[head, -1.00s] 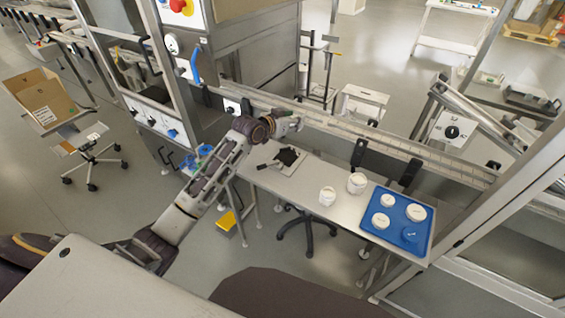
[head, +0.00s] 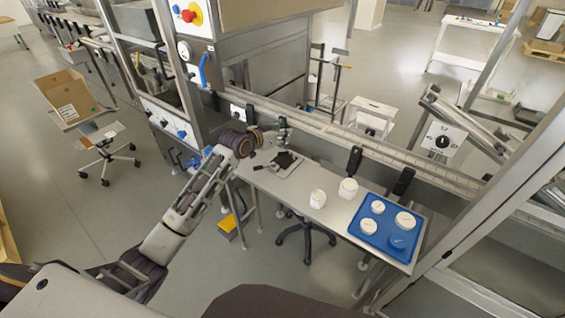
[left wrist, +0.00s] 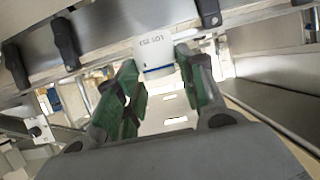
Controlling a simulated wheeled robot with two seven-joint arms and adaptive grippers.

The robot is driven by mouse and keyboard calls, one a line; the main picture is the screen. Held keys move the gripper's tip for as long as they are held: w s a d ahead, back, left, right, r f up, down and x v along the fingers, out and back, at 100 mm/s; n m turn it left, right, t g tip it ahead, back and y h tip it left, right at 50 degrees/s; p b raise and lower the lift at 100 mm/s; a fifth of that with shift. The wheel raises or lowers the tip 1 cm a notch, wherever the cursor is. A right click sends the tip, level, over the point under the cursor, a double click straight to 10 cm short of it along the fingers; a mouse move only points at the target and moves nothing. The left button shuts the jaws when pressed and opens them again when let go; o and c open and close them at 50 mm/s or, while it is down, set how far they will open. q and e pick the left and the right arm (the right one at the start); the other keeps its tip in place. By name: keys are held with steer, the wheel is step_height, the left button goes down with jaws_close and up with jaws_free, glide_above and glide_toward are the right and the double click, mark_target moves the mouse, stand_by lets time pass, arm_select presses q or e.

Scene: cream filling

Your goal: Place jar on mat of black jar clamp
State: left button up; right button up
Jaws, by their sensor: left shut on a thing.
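My left gripper (head: 284,132) is above the left end of the steel table, close to the black jar clamp (head: 284,160) on its light plate. The held jar cannot be made out in the head view. The clamp's mat is too small to tell apart there. My right gripper is not in view.
Two white jars (head: 317,199) (head: 348,189) stand on the table (head: 285,192). A blue tray (head: 385,245) with several white lids is at its right end. A conveyor rail (head: 340,136) with black clamps runs behind. A machine cabinet (head: 265,60) stands behind left.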

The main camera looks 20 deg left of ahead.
arm_select(q)
steer(key=shift+f, duration=0.15)
glide_above(280, 163)
step_height(280, 163, down, 6)
steer(key=shift+s+d+r, duration=0.1)
stand_by(0.5)
steer(key=shift+f, duration=1.95)
steer(key=shift+f, duration=0.15)
steer(key=o, duration=1)
